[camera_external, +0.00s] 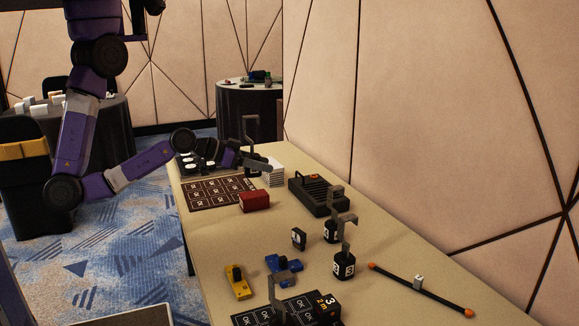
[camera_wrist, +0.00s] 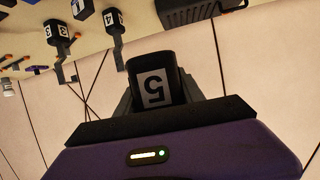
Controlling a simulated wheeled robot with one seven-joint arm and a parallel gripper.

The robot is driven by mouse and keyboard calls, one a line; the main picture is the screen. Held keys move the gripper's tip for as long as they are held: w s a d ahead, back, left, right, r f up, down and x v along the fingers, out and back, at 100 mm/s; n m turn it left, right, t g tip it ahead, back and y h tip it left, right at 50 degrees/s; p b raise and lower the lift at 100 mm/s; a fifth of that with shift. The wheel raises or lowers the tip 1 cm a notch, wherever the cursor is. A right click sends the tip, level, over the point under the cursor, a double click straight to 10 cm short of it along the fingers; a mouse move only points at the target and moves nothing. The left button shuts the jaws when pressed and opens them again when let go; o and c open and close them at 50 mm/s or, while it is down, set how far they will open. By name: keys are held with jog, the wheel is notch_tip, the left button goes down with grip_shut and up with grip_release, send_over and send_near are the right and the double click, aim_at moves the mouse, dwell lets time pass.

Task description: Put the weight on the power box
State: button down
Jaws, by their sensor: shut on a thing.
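My gripper (camera_external: 260,163) is over the far part of the table, shut on a black weight. In the wrist view the weight (camera_wrist: 153,65) shows a white label with a 5, between the fingers of my gripper (camera_wrist: 165,100). In the external view its body is mostly hidden by the gripper; a grey hook (camera_external: 250,126) stands up behind it. A black ribbed box with a red button, probably the power box (camera_external: 318,196), sits on the table to the right of and nearer than my gripper. Its dark edge also shows in the wrist view (camera_wrist: 203,14).
Other black hook weights (camera_external: 343,264) stand on the near half of the table. The wall borders the right side.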

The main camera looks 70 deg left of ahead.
jog(key=w+a+r, duration=0.1)
jog(key=w+a, duration=0.3)
jog(key=w, duration=0.7)
notch_tip(320, 180, up, 6)
jog(key=n+y+b, duration=0.1)
jog(key=b, duration=0.1)
send_over(317, 188)
jog(key=shift+n+y, duration=0.3)
jog(key=shift+y, duration=0.1)
notch_tip(317, 188, down, 22)
jog(key=shift+a+r, duration=0.1)
jog(key=shift+r, duration=0.1)
jog(key=shift+f, duration=0.2)
jog(key=c, duration=0.7)
grip_release()
jog(key=shift+f, duration=0.1)
